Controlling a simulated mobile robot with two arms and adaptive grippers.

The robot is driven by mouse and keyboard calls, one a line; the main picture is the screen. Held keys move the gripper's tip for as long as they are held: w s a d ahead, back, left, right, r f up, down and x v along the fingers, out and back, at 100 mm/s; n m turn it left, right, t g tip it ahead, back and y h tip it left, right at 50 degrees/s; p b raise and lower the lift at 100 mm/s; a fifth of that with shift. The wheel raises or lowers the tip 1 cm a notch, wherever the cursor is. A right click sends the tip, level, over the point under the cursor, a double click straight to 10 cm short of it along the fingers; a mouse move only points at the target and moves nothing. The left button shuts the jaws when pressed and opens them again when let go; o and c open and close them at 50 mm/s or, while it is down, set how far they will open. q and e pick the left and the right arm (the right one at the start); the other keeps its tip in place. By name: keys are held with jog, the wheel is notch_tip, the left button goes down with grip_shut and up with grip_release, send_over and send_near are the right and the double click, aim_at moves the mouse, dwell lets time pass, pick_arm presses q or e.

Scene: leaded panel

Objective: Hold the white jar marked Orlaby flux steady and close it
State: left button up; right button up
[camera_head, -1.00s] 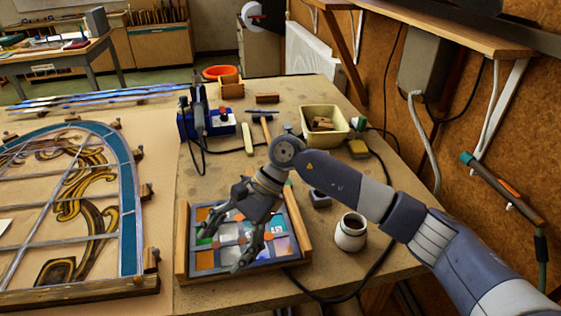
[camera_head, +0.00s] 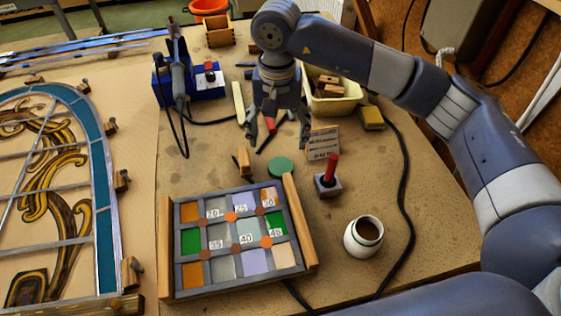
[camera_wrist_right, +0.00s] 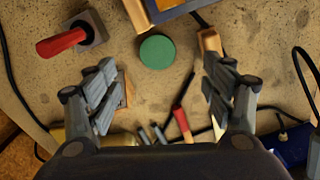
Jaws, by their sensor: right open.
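The white jar (camera_head: 363,238) stands upright and open on the bench at the right of the panel, in the head view. Its mouth shows brown contents, and no label is readable. A round green disc (camera_head: 281,167), which looks like a lid, lies flat on the bench behind the panel, apart from the jar. It also shows at the top centre of the right wrist view (camera_wrist_right: 157,51). My right gripper (camera_head: 278,136) is open and empty, pointing down just behind the disc. Its spread fingers (camera_wrist_right: 160,85) frame empty bench in the wrist view. My left gripper is not in view.
The small leaded panel (camera_head: 184,292) sits between wooden strips. A red-handled tool (camera_head: 330,168) in a grey block stands between disc and jar, near a small lettered card (camera_head: 322,143). A yellow tub (camera_head: 345,105) is behind. A black cable (camera_head: 404,190) runs right of the jar.

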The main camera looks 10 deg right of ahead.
jog(key=p, duration=0.1)
send_over(279, 168)
notch_tip(279, 168, down, 5)
jog(key=shift+r, duration=0.15)
jog(key=shift+f, duration=0.55)
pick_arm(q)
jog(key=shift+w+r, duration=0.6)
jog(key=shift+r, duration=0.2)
